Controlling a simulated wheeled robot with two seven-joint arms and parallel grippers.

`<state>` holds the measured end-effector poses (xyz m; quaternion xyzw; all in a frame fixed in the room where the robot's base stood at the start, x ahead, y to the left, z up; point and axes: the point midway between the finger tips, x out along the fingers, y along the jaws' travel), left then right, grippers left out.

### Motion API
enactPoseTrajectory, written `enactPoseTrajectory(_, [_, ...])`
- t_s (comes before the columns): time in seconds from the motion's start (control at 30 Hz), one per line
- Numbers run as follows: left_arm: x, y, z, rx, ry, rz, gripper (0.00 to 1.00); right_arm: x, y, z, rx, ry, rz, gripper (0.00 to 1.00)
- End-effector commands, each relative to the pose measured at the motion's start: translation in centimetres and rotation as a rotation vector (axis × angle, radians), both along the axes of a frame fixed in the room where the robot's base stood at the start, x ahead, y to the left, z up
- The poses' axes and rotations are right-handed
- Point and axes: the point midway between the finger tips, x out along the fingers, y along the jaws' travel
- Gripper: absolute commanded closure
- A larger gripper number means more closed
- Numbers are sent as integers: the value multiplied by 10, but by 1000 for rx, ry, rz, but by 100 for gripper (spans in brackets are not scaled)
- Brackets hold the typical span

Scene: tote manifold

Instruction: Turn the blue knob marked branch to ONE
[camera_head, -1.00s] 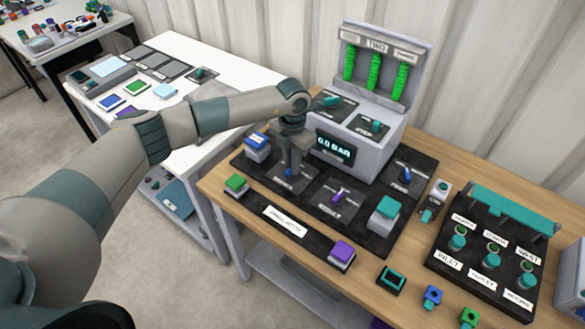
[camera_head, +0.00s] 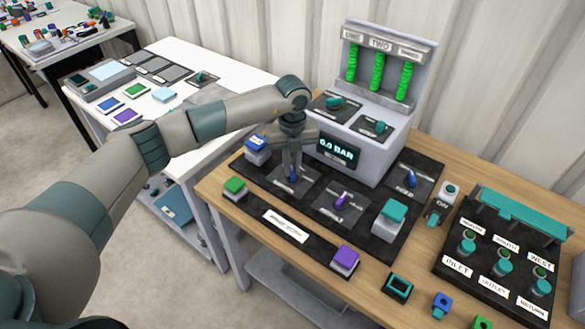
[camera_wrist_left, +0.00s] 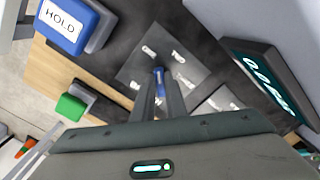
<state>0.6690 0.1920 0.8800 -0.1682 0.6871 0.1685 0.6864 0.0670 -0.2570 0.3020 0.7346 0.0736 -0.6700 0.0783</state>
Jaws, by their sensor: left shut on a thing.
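A blue knob (camera_head: 293,178) stands on a dark square plate at the left of the black panel. My left gripper (camera_head: 292,168) points down over it, with its fingers shut on the knob. In the left wrist view the blue knob (camera_wrist_left: 159,76) shows between the two fingertips (camera_wrist_left: 161,92), with pale labels around it on the plate, too small to read. A second blue knob (camera_head: 411,179) stands at the panel's right, clear of the gripper. I cannot read which label says branch. My right gripper is not in view.
A grey console with a "0.0 BAR" display (camera_head: 338,150) stands close behind the gripper. A blue HOLD button (camera_head: 257,145), a green button (camera_head: 235,186) and a purple knob (camera_head: 342,200) are nearby. A switch box (camera_head: 500,250) stands at the right.

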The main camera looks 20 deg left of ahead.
Motion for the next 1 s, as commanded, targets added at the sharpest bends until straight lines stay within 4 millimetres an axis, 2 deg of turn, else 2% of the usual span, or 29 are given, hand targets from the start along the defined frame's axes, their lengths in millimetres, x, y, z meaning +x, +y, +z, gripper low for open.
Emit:
enactPoseTrajectory(0.13, [1, 1, 1, -1, -5, 103, 100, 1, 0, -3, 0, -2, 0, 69])
enactPoseTrajectory(0.4, [1, 1, 2, -1, -4, 214, 100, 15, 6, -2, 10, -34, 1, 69])
enactPoseTrajectory(0.57, [1, 1, 2, -1, -5, 234, 100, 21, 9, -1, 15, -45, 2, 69])
enactPoseTrajectory(0.9, [1, 1, 2, -1, -5, 236, 100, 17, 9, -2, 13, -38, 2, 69])
enactPoseTrajectory(0.93, [1, 1, 2, -1, -5, 236, 81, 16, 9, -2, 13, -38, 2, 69])
enactPoseTrajectory(1.0, [1, 1, 2, -1, -4, 236, 70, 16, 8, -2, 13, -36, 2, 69])
